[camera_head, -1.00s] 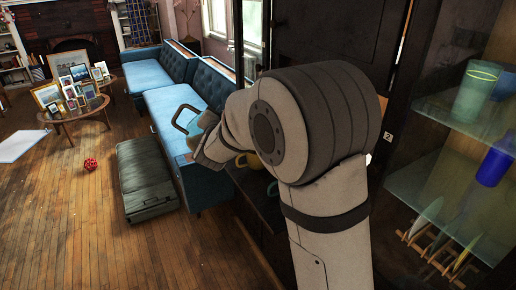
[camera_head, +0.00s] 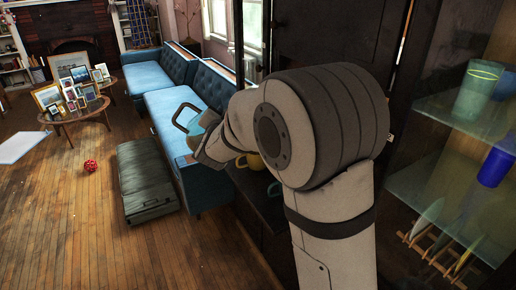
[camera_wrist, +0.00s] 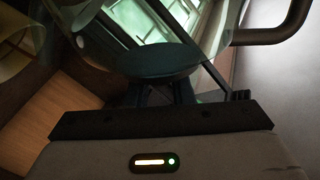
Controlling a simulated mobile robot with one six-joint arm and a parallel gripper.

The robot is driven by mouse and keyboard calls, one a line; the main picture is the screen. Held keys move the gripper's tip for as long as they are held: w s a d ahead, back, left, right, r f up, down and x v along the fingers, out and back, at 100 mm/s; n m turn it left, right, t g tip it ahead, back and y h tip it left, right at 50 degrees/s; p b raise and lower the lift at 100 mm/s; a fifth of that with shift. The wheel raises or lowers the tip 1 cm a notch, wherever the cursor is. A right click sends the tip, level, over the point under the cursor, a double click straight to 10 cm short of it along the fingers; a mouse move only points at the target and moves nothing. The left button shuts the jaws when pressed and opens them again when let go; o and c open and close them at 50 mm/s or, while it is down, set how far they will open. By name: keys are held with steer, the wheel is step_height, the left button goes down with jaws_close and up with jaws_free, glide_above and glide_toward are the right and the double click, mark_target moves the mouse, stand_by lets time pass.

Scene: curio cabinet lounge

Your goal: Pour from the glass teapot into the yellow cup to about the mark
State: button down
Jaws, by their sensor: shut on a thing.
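My gripper (camera_head: 203,148) is partly hidden behind my own arm in the head view. It is shut on the glass teapot (camera_head: 208,119), whose dark loop handle sticks out to the left. In the wrist view the teapot shows close up as clear glass with a dark round base (camera_wrist: 160,60), just beyond my gripper (camera_wrist: 158,95); its handle curves at upper right. The yellow cup (camera_head: 254,161) shows in part behind my arm, right of the teapot. A yellowish curved thing (camera_wrist: 14,28) at upper left in the wrist view may be that cup. I cannot make out the mark or any liquid level.
A teal cup (camera_head: 274,189) is partly hidden below the yellow cup, on the dark cabinet. Glass shelves (camera_head: 445,112) at right hold a green cup (camera_head: 477,92) with a yellow ring and a blue cup (camera_head: 496,164). A blue sofa (camera_head: 185,105) stands beyond.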

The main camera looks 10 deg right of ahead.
steer(key=shift+d+r+m+b, duration=0.5)
steer(key=shift+d+m+b, duration=0.15)
steer(key=shift+b, duration=0.8)
stand_by(2.3)
steer(key=shift+a+f+n+p, duration=0.1)
steer(key=shift+a+n+p, duration=0.15)
steer(key=shift+a+p, duration=0.05)
steer(key=shift+w+a+f+n+p, duration=0.1)
steer(key=shift+a+f+n+p, duration=0.45)
steer(key=shift+a+n, duration=0.25)
steer(key=shift+f, duration=0.15)
